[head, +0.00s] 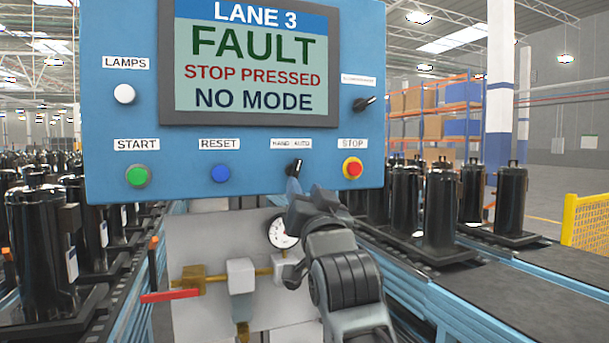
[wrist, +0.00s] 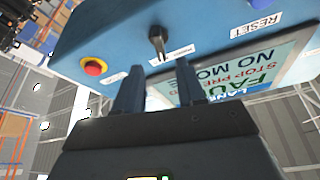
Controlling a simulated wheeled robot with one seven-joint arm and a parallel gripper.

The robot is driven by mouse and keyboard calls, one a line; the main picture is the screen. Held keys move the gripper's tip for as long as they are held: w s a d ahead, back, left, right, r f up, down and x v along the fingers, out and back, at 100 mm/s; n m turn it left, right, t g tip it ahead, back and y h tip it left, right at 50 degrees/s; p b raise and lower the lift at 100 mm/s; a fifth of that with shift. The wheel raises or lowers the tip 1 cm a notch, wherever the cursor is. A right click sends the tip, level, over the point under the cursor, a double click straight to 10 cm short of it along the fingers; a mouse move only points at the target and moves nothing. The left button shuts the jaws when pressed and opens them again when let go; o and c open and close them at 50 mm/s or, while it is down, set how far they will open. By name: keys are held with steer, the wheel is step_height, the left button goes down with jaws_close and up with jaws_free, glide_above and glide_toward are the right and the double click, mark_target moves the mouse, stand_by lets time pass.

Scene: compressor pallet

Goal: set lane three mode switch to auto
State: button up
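The mode switch (head: 295,167) is a small black knob under the "HAND AUTO" label on the blue lane 3 panel (head: 250,182). I cannot tell its exact setting. The screen (head: 250,75) reads "LANE 3 FAULT STOP PRESSED NO MODE". My gripper (head: 293,185) is just below the knob in the head view, partly hidden by its own wrist. In the wrist view, which is upside down, my gripper (wrist: 158,70) has its two fingers apart with nothing between them. The mode switch (wrist: 158,42) is just beyond the fingertips, lined up with the gap.
The red stop button (head: 352,167) is right of the switch; the blue reset button (head: 220,173) and green start button (head: 138,176) are left. Another black selector (head: 363,103) is above the stop button. A gauge (head: 283,233) and red-handled valve (head: 170,295) are below the panel.

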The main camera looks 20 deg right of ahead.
mark_target(297, 172)
steer(key=p+x, duration=0.2)
steer(key=x, duration=0.5)
steer(key=shift+w, duration=0.25)
steer(key=c, duration=0.7)
steer(key=shift+a+f+m+b, duration=0.1)
steer(key=shift+m+b, duration=0.3)
steer(key=shift+b, duration=0.1)
steer(key=shift+m+h+b, duration=0.3)
steer(key=shift+m+b, duration=0.1)
steer(key=shift+m+g+h+b, duration=0.3)
steer(key=shift+m+h+b, duration=0.1)
steer(key=shift+m+b, duration=0.55)
steer(key=m+b, duration=0.2)
steer(key=m+g+h+b, duration=0.1)
steer(key=m, duration=0.1)
steer(key=shift+h+b, duration=0.3)
steer(key=shift+b, duration=0.05)
steer(key=shift+m+g, duration=0.3)
steer(key=shift+m, duration=0.05)
